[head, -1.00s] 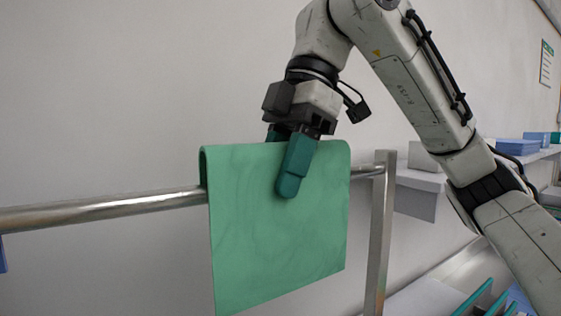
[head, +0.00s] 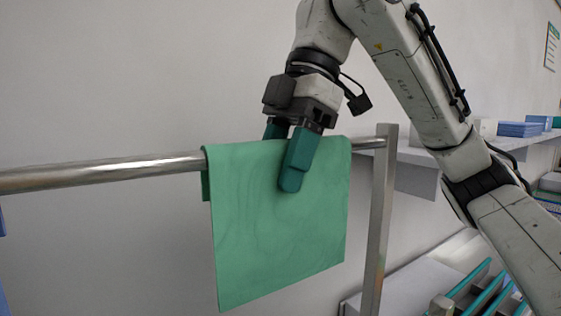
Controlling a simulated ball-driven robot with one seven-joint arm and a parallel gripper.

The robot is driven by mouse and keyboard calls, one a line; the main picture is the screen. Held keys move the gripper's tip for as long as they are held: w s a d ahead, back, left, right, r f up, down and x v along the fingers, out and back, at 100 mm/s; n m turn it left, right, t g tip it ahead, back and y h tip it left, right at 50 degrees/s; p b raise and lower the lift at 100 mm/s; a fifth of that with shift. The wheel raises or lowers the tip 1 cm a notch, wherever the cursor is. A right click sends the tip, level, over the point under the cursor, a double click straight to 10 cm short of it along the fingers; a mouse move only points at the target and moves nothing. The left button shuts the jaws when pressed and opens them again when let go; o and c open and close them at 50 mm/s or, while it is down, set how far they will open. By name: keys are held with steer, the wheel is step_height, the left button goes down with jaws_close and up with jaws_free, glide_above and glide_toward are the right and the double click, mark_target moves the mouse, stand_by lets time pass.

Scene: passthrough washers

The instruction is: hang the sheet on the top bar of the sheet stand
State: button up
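The green sheet (head: 275,235) is folded over the top bar (head: 110,172) of the sheet stand, near the bar's right end. Its long front flap hangs toward me, and a short piece of the back flap shows at its left edge. The fold lies along the bar, and the bar under it is hidden. My gripper (head: 284,155) is at the top of the sheet, pointing down. One teal finger is in front of the sheet; the other goes behind the fold, its tip hidden. The fingers look closed on the sheet, with the same spacing as before.
The stand's right post (head: 379,220) is close to the sheet's right edge. A grey wall shelf (head: 405,170) with blue stacks (head: 520,129) is behind on the right. A rack with teal-edged panels (head: 480,290) is at lower right. The bar left of the sheet is bare.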

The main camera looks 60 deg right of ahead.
steer(key=o, duration=0.3)
steer(key=shift+o, duration=0.2)
steer(key=v, duration=1)
steer(key=shift+d+r, duration=0.2)
steer(key=shift+r, duration=0.1)
steer(key=shift+s, duration=0.1)
